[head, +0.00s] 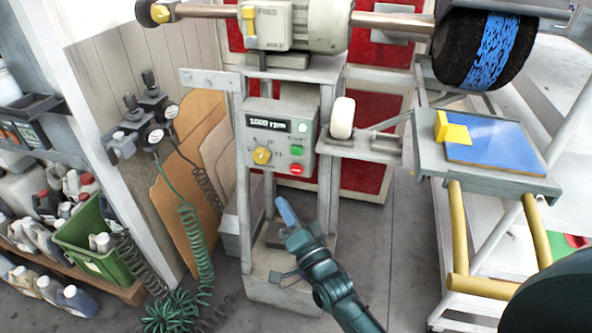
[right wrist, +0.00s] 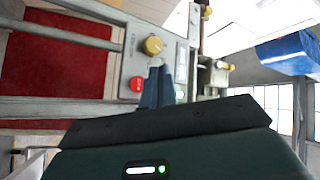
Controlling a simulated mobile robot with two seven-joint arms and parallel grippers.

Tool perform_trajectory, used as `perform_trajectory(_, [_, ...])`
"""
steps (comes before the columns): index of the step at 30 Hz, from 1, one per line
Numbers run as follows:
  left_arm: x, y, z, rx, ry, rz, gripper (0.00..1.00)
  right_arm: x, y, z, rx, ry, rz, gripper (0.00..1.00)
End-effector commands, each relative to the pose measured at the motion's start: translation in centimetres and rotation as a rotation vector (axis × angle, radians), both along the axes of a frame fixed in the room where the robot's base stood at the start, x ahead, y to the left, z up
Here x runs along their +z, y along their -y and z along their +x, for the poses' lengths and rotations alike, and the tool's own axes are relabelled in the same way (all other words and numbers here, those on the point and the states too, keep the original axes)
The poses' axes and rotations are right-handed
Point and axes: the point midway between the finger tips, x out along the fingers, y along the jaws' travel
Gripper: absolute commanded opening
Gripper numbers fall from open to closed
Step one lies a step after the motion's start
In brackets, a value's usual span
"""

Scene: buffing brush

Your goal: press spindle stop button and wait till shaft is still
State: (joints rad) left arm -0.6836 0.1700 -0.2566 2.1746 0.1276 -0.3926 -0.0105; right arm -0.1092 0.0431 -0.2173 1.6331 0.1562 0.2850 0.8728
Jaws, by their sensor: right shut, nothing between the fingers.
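The grey control panel (head: 250,178) faces me on the machine stand. Its display (head: 268,122) shows a lit rpm reading that looks like 1500 or 1600. The red button (head: 296,170) is at the lower right of the panel, below a green button (head: 297,150); a yellow knob (head: 261,156) is to their left. The shaft (head: 392,22) runs to a black brush with blue streaks (head: 485,48); one still cannot show whether it turns. My right gripper (head: 284,210) is shut and empty, below the panel, apart from the red button. In the right wrist view the red button (right wrist: 137,84) appears left of the fingertips (right wrist: 158,72).
A table (head: 490,184) with a blue sheet (head: 500,143) and yellow block (head: 453,130) stands right, with yellow rails below. Coiled green hoses (head: 190,240), cardboard sheets (head: 180,200) and a green crate (head: 90,240) are left. Some floor is free around the stand.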

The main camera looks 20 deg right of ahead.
Motion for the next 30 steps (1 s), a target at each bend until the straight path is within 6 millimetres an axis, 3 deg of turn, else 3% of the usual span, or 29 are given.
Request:
perform_trajectory(8, [-1.3,0.1,0.2,0.005,0.007,-0.024,0.41,-0.3,2.1,3.0,0.000,0.003,-0.003,0.00])
perform_trajectory(15, [-0.8,-0.4,-0.1,0.019,0.049,-0.026,0.41,-0.2,3.8,5.6,0.000,0.002,-0.004,0.00])
perform_trajectory(30, [-0.2,-0.8,-0.3,0.028,0.073,-0.025,0.41,0.0,4.7,6.9,-0.001,-0.001,-0.001,0.00])
